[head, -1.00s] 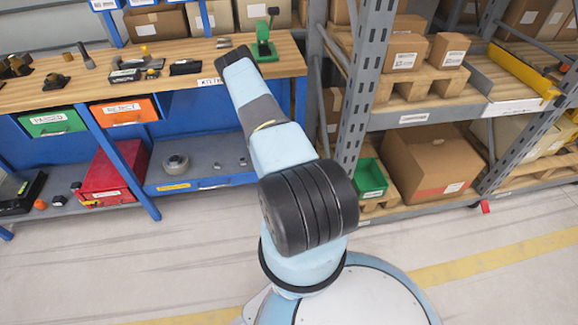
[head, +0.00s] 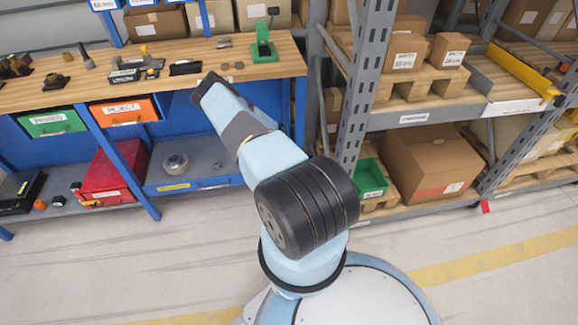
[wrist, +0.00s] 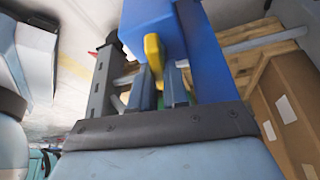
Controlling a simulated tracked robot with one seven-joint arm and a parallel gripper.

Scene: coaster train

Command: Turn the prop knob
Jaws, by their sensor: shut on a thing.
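In the wrist view, my gripper (wrist: 160,75) has its two grey fingers close together at a narrow yellow piece (wrist: 153,50), and it is shut on that piece. The yellow piece stands in front of a blue block or panel (wrist: 160,18). It may be the prop knob, but I cannot tell its full shape. In the head view, my arm reaches toward the front of the blue workbench (head: 85,100). My gripper and the yellow piece are hidden there behind the arm's end.
The wooden bench top carries a green press-like tool (head: 263,45) and small parts. Below hang a green bin (head: 52,121) and an orange bin (head: 124,111). A grey shelf rack (head: 365,70) with cartons stands close on the right. The floor in front is clear.

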